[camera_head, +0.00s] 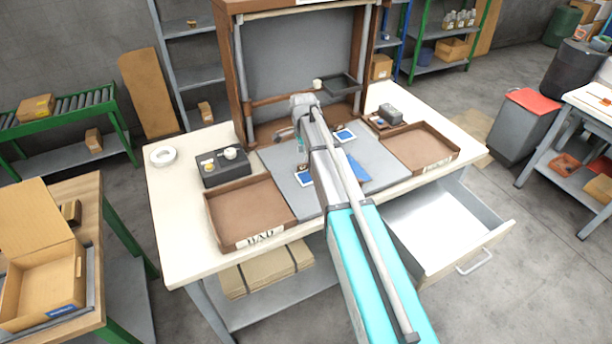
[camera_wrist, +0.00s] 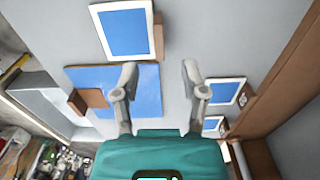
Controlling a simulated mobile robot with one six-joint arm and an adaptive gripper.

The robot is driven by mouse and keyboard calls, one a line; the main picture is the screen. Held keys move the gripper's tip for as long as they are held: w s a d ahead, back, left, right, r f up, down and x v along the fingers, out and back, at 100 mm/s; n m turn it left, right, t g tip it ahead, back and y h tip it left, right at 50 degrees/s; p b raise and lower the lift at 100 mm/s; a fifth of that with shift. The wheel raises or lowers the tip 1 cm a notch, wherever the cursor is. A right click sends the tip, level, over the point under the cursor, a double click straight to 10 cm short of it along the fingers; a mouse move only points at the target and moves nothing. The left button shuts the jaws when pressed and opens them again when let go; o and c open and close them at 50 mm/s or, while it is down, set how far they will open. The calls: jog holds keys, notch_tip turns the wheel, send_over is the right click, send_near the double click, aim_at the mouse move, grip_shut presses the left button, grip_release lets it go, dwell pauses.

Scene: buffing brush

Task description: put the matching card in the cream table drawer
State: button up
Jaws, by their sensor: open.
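The cream table (camera_head: 180,230) has its drawer (camera_head: 440,232) pulled open at the front right; its visible interior looks empty. Small blue-and-white cards lie on the grey mat: one (camera_head: 303,178) left of my arm and one (camera_head: 345,134) to its right. The wrist view shows a larger-looking card (camera_wrist: 125,30) and two smaller ones, an upper (camera_wrist: 228,92) and a lower (camera_wrist: 213,124). A plain blue sheet (camera_wrist: 130,80) lies among them with a brown block (camera_wrist: 88,101) at its edge. My gripper (camera_wrist: 160,70) is open and empty above the mat. Which card matches is unclear.
A brown tray marked BAD (camera_head: 248,212) stands left of the mat and another brown tray (camera_head: 420,148) to the right. A black box (camera_head: 224,168) and white tape roll (camera_head: 163,156) sit at left. A brown-framed booth (camera_head: 240,95) rises behind. My arm hides part of the mat.

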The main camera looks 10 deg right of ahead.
aim_at(304, 164)
jog(key=shift+f+b, duration=2.6)
jog(key=shift+f, duration=0.05)
jog(key=shift+d, duration=0.1)
grip_shut()
